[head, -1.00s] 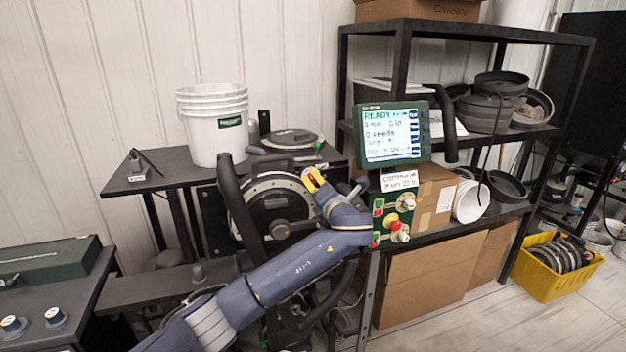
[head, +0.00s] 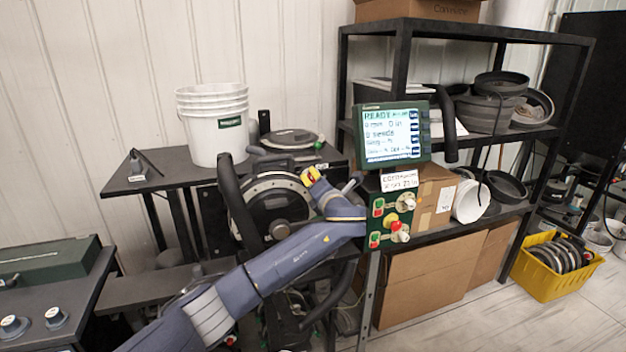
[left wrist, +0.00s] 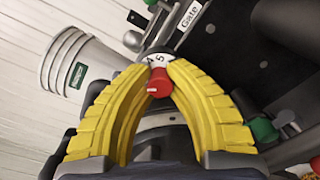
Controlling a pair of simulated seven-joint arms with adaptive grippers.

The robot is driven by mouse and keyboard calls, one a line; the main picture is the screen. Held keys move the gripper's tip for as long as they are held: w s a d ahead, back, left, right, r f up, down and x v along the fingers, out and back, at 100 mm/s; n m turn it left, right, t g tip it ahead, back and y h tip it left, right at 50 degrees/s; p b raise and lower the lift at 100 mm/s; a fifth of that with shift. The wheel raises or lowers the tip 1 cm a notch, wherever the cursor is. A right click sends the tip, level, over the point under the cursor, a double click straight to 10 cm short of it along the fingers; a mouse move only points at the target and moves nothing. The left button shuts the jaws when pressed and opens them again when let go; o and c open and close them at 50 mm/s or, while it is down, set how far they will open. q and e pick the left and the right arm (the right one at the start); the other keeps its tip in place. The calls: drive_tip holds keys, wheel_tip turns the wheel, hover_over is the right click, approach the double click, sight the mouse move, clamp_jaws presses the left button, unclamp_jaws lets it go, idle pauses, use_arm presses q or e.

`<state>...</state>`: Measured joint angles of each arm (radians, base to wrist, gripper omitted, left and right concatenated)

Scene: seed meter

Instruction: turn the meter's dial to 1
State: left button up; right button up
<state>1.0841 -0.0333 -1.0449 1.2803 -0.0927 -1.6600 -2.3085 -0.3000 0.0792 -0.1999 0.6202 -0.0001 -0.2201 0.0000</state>
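The seed meter (head: 279,201) is a round dark housing with a pale ring, left of centre in the head view. Its dial, a red knob (left wrist: 160,82) over a white numbered scale (left wrist: 158,60), shows in the left wrist view. The digit 5 is readable above the knob, with part of another digit to its left. My left gripper (head: 311,177) is at the meter's upper right. Its yellow fingers (left wrist: 159,72) flank the knob closely and look closed on it. In the head view the gripper hides the dial. My right gripper is in neither view.
A monitor (head: 391,133) reading READY stands right of the gripper, above a green button panel (head: 388,240). White buckets (head: 218,135) stand on the dark table at left. A "Gate" label (left wrist: 189,17) and a green knob (left wrist: 263,129) are near the dial.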

use_arm(q)
clamp_jaws()
drive_tip(key=shift+r+n, duration=0.1)
drive_tip(key=shift+n, duration=1.4)
drive_tip(key=o, duration=0.6)
unclamp_jaws()
drive_tip(key=v, duration=1.2)
